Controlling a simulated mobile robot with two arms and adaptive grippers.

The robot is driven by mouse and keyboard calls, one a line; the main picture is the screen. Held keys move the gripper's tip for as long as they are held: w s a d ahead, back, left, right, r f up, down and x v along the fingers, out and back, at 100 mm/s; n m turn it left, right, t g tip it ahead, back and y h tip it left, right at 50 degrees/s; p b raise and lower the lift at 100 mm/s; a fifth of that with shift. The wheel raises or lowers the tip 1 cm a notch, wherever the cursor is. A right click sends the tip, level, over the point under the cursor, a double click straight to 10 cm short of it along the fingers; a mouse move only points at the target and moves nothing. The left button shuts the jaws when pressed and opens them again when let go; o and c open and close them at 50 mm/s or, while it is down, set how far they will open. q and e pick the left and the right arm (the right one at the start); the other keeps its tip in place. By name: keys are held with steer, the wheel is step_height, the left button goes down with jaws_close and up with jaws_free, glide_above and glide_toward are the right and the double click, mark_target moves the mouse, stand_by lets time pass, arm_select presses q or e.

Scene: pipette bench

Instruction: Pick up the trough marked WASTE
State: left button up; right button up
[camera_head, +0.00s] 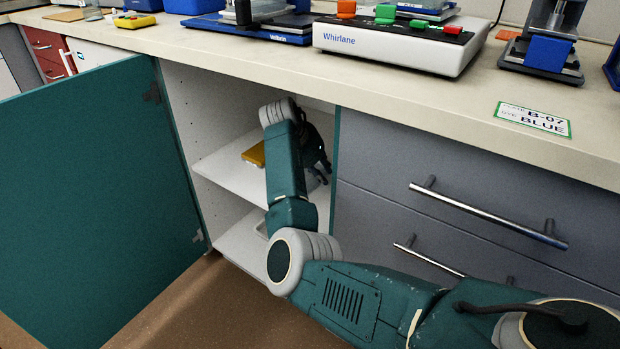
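My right arm reaches into the open cupboard under the bench. My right gripper (320,158) is black and points down at the right side of the upper shelf. Its fingers are small, dark and partly behind my arm, so I cannot tell whether they are open or shut. A greyish thing (315,181) shows just below the fingers, mostly hidden; I cannot tell whether they touch it. No WASTE marking can be read, so I cannot say which thing is the trough. My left gripper is out of view.
A yellow object (254,154) lies on the cupboard shelf (222,172). A pale object (262,229) on the cupboard floor is partly hidden by my arm. The teal door (95,205) stands open at left. Grey drawers (470,215) close off the right. Instruments stand on the benchtop (420,115).

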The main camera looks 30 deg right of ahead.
steer(key=shift+c, duration=0.3)
jaws_close()
